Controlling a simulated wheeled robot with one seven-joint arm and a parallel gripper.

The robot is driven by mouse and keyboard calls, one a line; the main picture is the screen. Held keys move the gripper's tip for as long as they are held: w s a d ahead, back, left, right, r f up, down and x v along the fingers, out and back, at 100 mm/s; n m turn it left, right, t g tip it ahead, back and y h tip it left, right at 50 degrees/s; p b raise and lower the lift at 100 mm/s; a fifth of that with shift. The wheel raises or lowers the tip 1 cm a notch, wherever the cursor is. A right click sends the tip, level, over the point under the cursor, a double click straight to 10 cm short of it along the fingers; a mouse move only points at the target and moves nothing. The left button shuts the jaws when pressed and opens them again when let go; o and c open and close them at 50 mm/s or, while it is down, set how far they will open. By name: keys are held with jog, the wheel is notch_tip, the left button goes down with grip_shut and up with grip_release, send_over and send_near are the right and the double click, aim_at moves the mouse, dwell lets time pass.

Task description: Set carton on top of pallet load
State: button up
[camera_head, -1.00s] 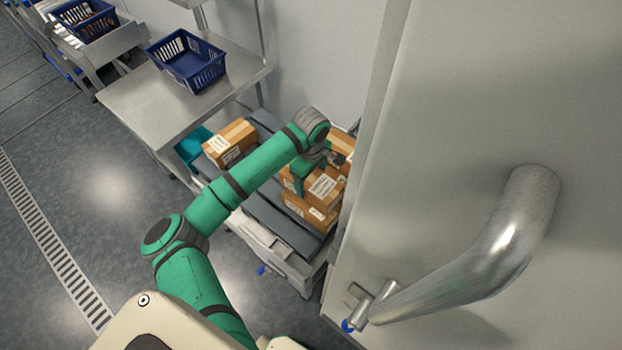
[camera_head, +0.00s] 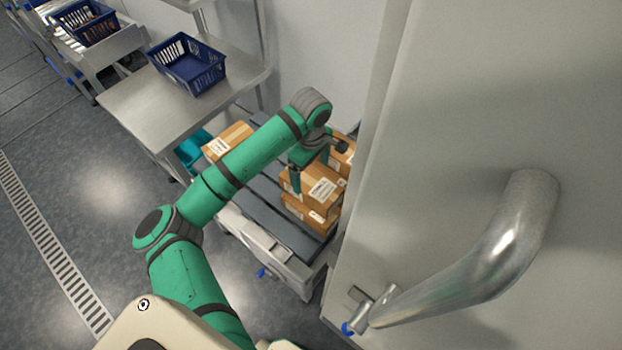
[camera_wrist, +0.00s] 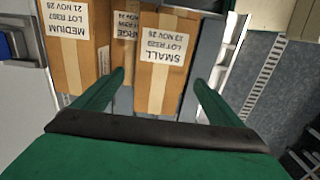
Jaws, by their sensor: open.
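A brown carton labelled SMALL (camera_wrist: 155,92) lies directly below my gripper (camera_wrist: 158,82) in the wrist view. My fingers are open, one to each side of it, with nothing held. A carton labelled MEDIUM (camera_wrist: 72,72) stands left of it, and one labelled LARGE (camera_wrist: 124,52) shows partly between them. In the head view my gripper (camera_head: 309,172) is just above a stacked carton (camera_head: 322,190) on the pallet load. Another carton (camera_head: 308,212) is under that one. A further carton (camera_head: 342,158) is behind, partly hidden by my arm.
A separate carton (camera_head: 228,140) lies at the left end of the grey slatted surface (camera_head: 278,222). A steel table (camera_head: 150,110) with a blue basket (camera_head: 190,66) stands at upper left. A large grey door (camera_head: 440,120) with a protruding handle (camera_head: 500,250) fills the right side.

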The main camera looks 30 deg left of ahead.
aim_at(311, 181)
notch_tip(311, 181, up, 6)
jog(key=shift+f, duration=0.2)
dwell(0.6)
